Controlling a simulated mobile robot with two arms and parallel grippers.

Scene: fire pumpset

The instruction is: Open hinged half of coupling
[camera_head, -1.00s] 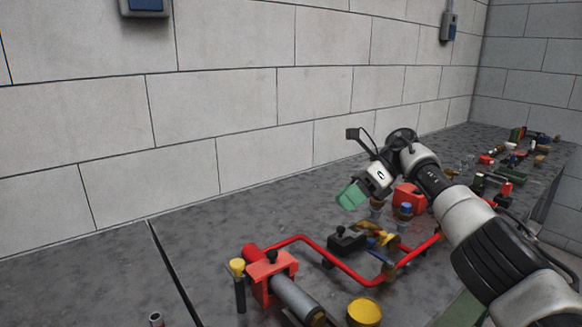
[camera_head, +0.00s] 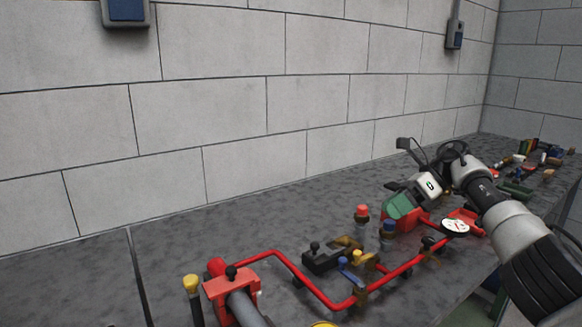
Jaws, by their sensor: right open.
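The pumpset lies on the grey bench, with a red pipe (camera_head: 342,303) bent around its fittings. A red clamp-like block (camera_head: 231,284) holds a grey cylinder (camera_head: 246,310) at the lower left. I cannot tell for certain which part is the hinged coupling half. My right gripper (camera_head: 398,207), with green fingertips, is open over the far right part of the pumpset. Its tips are close to a red part (camera_head: 397,224), which they partly hide; contact cannot be told. My left gripper is not in view.
A black block (camera_head: 321,258) and a yellow-topped post (camera_head: 191,285) stand further left. The bench toward the wall is clear.

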